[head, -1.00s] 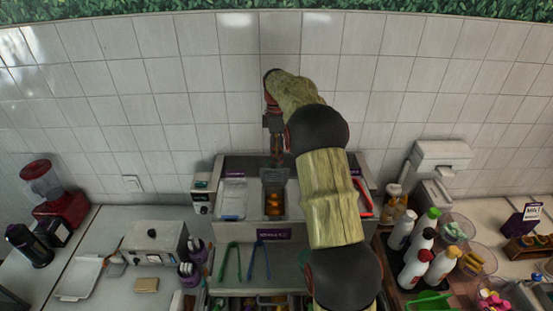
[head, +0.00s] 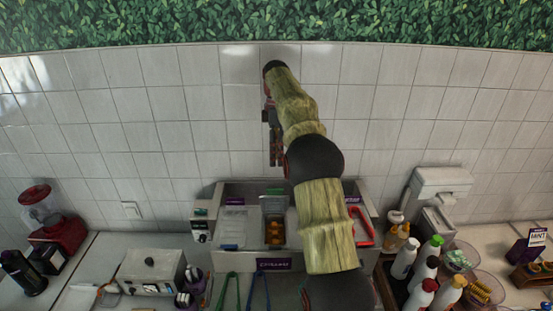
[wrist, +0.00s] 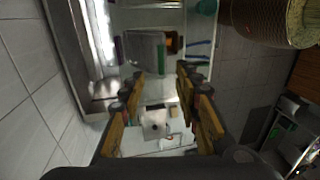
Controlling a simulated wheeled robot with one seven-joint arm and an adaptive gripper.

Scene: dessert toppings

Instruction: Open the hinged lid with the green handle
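The lid with the green handle (head: 274,191) is the middle one on the topping station (head: 262,264). It stands raised at the back of its compartment, and orange pieces (head: 275,232) show in the opening. In the wrist view the grey lid (wrist: 146,50) carries the green handle (wrist: 161,55), with orange (wrist: 173,42) beside it. My gripper (head: 276,160) is above and behind the lid near the tiled wall, apart from it. In the wrist view my gripper (wrist: 161,76) has its fingers spread, with nothing between them.
A closed clear lid (head: 233,225) lies to the left. A red handle (head: 362,228) shows at the right, and my arm hides much of that side. Bottles (head: 404,258) stand at the right, and a white box (head: 150,268) at the left. The tiled wall is close behind my gripper.

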